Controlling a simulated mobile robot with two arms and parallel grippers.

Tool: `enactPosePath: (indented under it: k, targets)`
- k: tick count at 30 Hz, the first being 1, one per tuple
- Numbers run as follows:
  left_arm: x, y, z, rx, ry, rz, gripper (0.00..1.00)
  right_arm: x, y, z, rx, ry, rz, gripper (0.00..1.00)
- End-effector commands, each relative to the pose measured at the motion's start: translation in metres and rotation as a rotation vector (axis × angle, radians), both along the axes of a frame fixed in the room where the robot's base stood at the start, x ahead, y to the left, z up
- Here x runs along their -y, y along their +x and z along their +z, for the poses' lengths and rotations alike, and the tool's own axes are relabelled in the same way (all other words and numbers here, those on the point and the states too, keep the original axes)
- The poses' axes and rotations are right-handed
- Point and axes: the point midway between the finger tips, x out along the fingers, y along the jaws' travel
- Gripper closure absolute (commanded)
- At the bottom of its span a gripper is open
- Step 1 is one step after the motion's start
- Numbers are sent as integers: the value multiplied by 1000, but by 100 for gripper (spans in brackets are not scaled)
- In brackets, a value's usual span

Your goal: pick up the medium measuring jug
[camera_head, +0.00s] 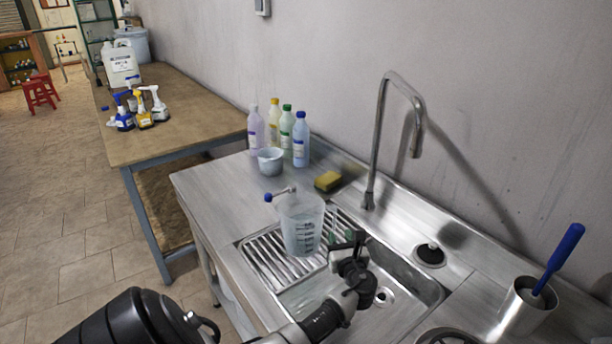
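A translucent measuring jug (301,226) with dark graduation marks stands upright over the ribbed drainboard by the sink. I take it for the medium one, though no size label can be read. My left gripper (345,243) is close at the jug's right side, above the sink basin. Its fingers are small and partly hidden, so I cannot tell whether they touch the jug or how wide they are. A smaller pale cup or jug (270,163) stands further back on the counter. My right gripper is not in view.
Several bottles (301,141) and a yellow sponge (328,181) stand along the wall. A tall faucet (382,140) rises behind the sink (425,291). A metal cup (522,308) with a blue-handled brush is at right. Spray bottles (146,109) occupy the wooden table (187,98).

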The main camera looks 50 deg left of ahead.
Motion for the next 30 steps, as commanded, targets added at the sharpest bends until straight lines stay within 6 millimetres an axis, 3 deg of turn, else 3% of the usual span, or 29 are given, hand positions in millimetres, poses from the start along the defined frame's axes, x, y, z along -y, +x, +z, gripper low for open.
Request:
enactPosePath:
  k: [10,17,20,25,30]
  targets:
    - [-40,21,-2,1,-1,1,63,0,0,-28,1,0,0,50]
    - [-44,23,2,-1,-1,0,63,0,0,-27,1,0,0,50]
    - [-44,23,2,-1,-1,0,74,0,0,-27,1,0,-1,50]
    - [-44,23,1,-1,-1,0,100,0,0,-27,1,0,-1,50]
    - [-44,23,1,-1,-1,0,100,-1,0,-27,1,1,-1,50]
